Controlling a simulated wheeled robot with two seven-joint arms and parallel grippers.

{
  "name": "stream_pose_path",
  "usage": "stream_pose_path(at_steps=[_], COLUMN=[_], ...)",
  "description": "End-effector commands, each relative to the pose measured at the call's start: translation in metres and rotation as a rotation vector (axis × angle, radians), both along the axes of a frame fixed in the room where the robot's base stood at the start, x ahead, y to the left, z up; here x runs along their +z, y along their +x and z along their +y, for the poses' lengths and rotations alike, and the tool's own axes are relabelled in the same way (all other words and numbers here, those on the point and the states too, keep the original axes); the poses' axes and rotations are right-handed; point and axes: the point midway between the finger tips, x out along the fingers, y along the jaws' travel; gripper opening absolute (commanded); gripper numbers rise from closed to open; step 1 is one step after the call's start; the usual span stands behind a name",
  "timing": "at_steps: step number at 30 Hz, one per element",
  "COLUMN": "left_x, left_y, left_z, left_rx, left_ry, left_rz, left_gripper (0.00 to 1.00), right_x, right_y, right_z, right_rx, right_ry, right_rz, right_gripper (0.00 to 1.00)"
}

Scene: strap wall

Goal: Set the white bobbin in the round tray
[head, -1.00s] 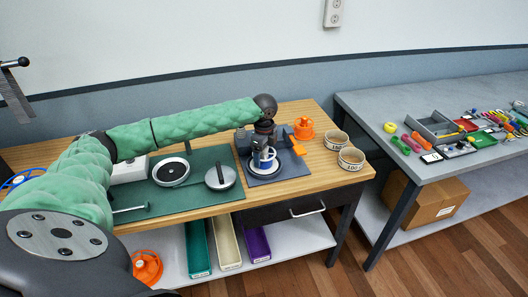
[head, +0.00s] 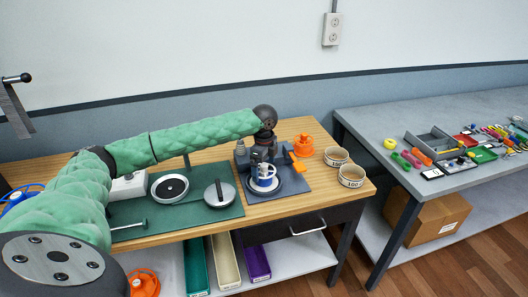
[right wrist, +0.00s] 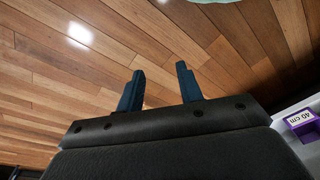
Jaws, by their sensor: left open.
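A white bobbin with a blue band (head: 266,182) stands upright on the round tray (head: 281,190), a dark dish with a pale rim on a grey-blue mat. My left gripper (head: 263,170) is open directly over the bobbin, its fingers pointing down and overlapping the bobbin's top. I cannot tell whether the fingers touch it. The arm hides some of what lies behind. My right gripper (right wrist: 160,70) is open and empty over the wooden floor in the right wrist view.
An orange bobbin (head: 303,146) and two labelled bowls (head: 351,176) stand to the right of the mat. A green mat (head: 205,170) with a round silver-rimmed piece (head: 220,194) lies to the left. A grey table (head: 375,125) with tools stands at right.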

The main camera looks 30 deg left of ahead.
Motion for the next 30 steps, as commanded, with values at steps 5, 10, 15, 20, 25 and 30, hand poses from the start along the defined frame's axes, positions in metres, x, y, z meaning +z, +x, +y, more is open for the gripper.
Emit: stream_pose_path(at_steps=[5,10,15,20,25,30], left_x=[0.027,0.056,0.080,0.093,0.098,0.098], left_y=[0.001,0.001,0.001,0.001,0.000,0.000], left_z=[0.000,0.000,0.000,0.000,0.000,0.000], left_rx=[0.000,0.000,0.000,0.000,0.000,0.000], left_ry=[-0.001,-0.001,-0.001,-0.001,-0.001,-0.001], left_rz=[-0.004,-0.004,-0.002,-0.001,0.000,0.000], left_gripper=[1.00,1.00,1.00,1.00,1.00,1.00], right_x=[0.030,0.062,0.089,0.103,0.108,0.108], right_y=[0.014,0.022,0.026,0.028,0.029,0.029], right_z=[0.007,0.011,0.013,0.014,0.015,0.015], right_rx=[0.000,0.001,0.001,0.001,0.002,0.002], right_ry=[0.007,0.013,0.017,0.019,0.019,0.019], right_rz=[-0.007,-0.009,-0.010,-0.011,-0.011,-0.011], right_gripper=[0.36,0.36,0.36,0.36,0.36,0.36])
